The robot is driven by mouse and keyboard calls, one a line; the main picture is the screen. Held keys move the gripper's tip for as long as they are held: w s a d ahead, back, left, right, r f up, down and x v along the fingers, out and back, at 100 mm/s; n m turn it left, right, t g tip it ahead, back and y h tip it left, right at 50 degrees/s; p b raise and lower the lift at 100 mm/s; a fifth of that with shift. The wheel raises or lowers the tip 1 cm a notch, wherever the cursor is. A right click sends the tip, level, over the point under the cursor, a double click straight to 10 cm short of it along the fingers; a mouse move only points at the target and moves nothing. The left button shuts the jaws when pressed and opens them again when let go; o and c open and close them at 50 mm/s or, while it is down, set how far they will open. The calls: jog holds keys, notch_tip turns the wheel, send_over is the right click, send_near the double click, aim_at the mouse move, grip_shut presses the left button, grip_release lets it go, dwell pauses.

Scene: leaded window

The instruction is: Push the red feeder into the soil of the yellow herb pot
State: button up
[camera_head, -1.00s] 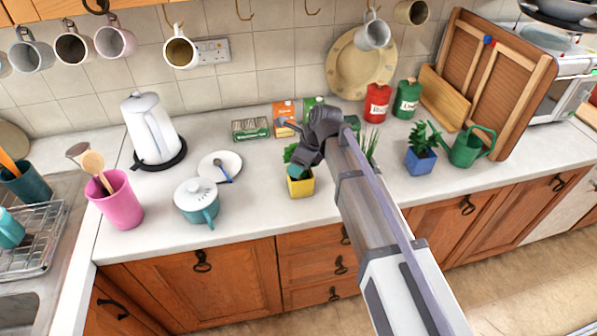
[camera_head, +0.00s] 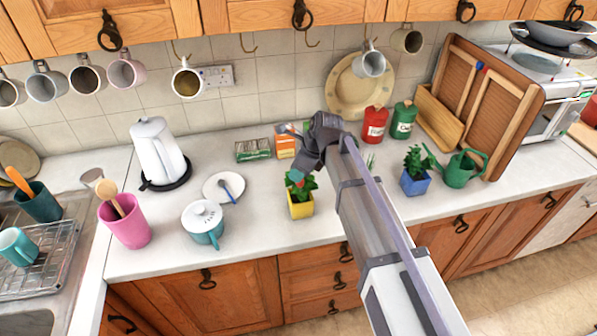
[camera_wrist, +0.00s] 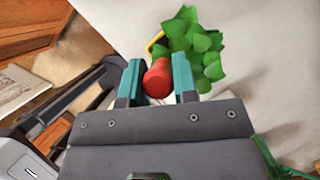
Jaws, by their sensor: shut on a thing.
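The yellow herb pot (camera_head: 300,208) stands upright on the white worktop with a leafy green herb (camera_head: 305,187) in it. My gripper (camera_head: 297,177) is above the pot, close to the leaves in the head view. In the wrist view my gripper's teal fingers (camera_wrist: 157,82) are shut on the red feeder (camera_wrist: 157,77), whose rounded red end faces the camera. The herb's leaves (camera_wrist: 197,45) are just beyond and right of the feeder, and a bit of the pot's yellow rim (camera_wrist: 155,43) shows. The soil and the feeder's lower end are hidden.
A teal lidded pot (camera_head: 203,226) and a saucer (camera_head: 212,187) are left of the herb pot. A blue plant pot (camera_head: 415,183) and green watering can (camera_head: 460,170) are to the right. Boxes (camera_head: 286,147) stand behind. Worktop in front is clear.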

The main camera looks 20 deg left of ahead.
jog(key=shift+r+p, duration=3.8)
jog(key=shift+r, duration=0.95)
jog(key=shift+f, duration=0.1)
jog(key=shift+n+y, duration=0.4)
jog(key=shift+y, duration=0.3)
jog(key=f+b, duration=0.3)
jog(key=b, duration=0.1)
jog(key=d+f+b, duration=0.1)
jog(key=f+b, duration=0.1)
jog(key=shift+s+d+f+b, duration=0.1)
jog(key=shift+s+f+b, duration=0.2)
jog(key=shift+s+b, duration=0.1)
jog(key=shift+w, duration=0.1)
jog(key=shift+r, duration=0.25)
jog(key=shift+f, duration=0.1)
notch_tip(320, 180, down, 6)
jog(key=b, duration=0.5)
jog(key=shift+b, duration=0.3)
